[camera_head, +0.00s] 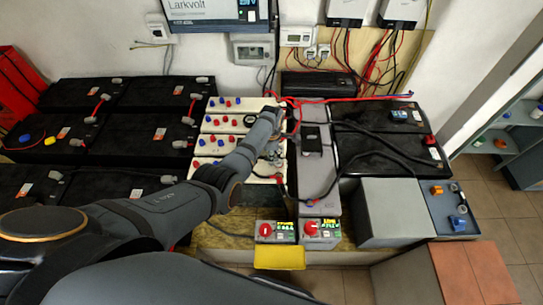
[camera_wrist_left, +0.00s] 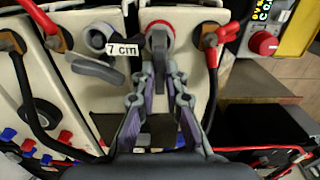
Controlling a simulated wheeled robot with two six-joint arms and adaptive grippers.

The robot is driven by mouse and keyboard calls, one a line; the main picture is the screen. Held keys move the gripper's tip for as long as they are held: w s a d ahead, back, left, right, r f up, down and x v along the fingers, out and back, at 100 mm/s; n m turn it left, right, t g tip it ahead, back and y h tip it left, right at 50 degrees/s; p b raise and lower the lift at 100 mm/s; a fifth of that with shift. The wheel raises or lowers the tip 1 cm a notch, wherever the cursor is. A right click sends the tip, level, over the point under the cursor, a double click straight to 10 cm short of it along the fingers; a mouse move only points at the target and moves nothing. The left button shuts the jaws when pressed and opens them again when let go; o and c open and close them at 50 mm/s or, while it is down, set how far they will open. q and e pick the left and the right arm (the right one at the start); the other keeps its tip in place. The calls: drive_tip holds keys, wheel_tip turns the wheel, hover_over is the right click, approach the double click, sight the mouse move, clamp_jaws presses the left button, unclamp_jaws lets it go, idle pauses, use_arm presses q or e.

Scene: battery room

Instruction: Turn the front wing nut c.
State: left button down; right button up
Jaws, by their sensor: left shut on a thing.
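In the left wrist view, a grey wing nut (camera_wrist_left: 158,38) with a red ring sits on a white battery case at the top middle. My left gripper (camera_wrist_left: 162,75) has its two fingertips close together on the nut's lower part, shut on it. A second grey wing nut (camera_wrist_left: 97,66) is to its left, beside a tag (camera_wrist_left: 122,48) reading "7 cm". I see no letter on either nut, so I cannot tell which is c. In the head view my left gripper (camera_head: 272,152) is over the white batteries' right edge, and the nut is too small to make out. My right gripper is not in view.
Two control boxes with red knobs (camera_head: 266,230) stand in front of the batteries, by a yellow tray (camera_head: 279,258).

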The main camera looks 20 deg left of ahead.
use_arm(q)
drive_tip(key=c, duration=1.7)
unclamp_jaws()
wheel_tip(320, 180, up, 12)
drive_tip(key=shift+r, duration=0.1)
